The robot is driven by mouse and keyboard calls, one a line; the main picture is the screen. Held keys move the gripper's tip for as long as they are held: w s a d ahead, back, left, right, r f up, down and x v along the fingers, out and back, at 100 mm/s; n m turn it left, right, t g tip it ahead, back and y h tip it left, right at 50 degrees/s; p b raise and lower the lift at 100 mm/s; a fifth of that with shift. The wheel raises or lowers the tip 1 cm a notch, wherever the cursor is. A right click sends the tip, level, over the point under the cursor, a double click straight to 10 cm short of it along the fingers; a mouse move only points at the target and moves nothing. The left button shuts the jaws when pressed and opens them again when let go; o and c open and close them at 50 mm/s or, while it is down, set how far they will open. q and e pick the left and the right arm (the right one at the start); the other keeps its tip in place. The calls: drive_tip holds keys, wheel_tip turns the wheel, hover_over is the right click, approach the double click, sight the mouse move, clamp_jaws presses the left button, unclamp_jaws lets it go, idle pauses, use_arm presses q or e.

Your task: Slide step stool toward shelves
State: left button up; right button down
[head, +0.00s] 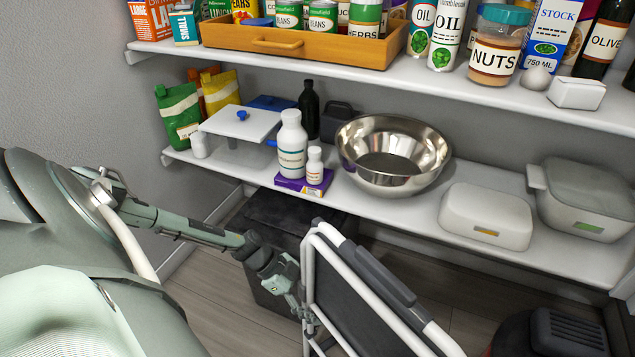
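The step stool (362,298) stands at the bottom middle of the head view, in front of the lower shelf. It has a white tube frame, a dark panel and a dark grip on its top rail; its lower part is cut off by the picture's edge. My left gripper (308,312) is at the stool's left white tube, with its fingers at or against it. Whether the fingers are closed around the tube is not clear. My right gripper is not in view. The shelves are an upper shelf (430,80) and a lower shelf (420,212) along the grey wall.
A dark bin (272,240) stands on the wood floor under the lower shelf, behind my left gripper. A black and red object (560,335) is at the bottom right. A steel bowl (393,155) and white bottles (291,145) stand on the lower shelf. Bare floor (215,290) shows left of the stool.

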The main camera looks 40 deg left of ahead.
use_arm(q)
drive_tip(key=shift+d+r, duration=0.15)
drive_tip(key=shift+r, duration=0.05)
drive_tip(key=v, duration=0.8)
drive_tip(key=shift+s+f, duration=0.1)
drive_tip(key=shift+f, duration=0.05)
idle(0.5)
